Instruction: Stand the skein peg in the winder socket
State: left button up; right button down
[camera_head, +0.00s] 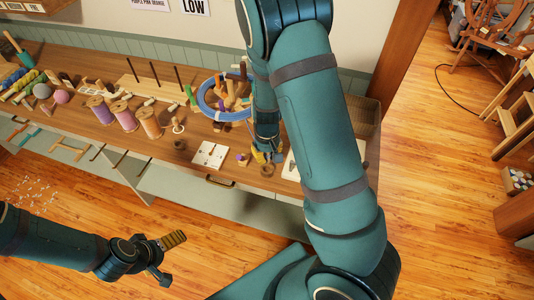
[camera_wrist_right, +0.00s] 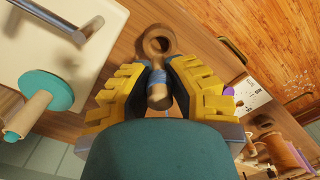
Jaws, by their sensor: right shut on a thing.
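My right gripper (camera_head: 267,153) is low over the table, partly hidden by my own right arm. In the right wrist view its yellow-padded fingers (camera_wrist_right: 158,84) are shut on a small wooden peg (camera_wrist_right: 157,98) with a blue band. A round wooden socket (camera_wrist_right: 158,41) with a dark hole lies just beyond the peg; it also shows below the gripper in the head view (camera_head: 267,171). I cannot tell whether the peg's far end touches the socket. My left gripper (camera_head: 169,257) is open and empty over the floor, away from the table.
A white board (camera_head: 210,155) lies left of the socket. In the wrist view a pale plate (camera_wrist_right: 30,45) with a metal rod (camera_wrist_right: 80,28) and a teal-flanged spool (camera_wrist_right: 44,93) are close on the left.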

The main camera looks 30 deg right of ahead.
aim_at(267, 172)
jog(key=shift+f+b, duration=0.8)
jog(key=shift+f, duration=0.5)
jog(key=shift+p, duration=0.3)
dwell(0.6)
jog(key=shift+f+b, duration=1.2)
jog(key=shift+f, duration=0.3)
jog(key=c, duration=1)
grip_release()
jog(key=shift+r, duration=0.1)
notch_tip(267, 172, up, 12)
jog(key=shift+f, duration=0.1)
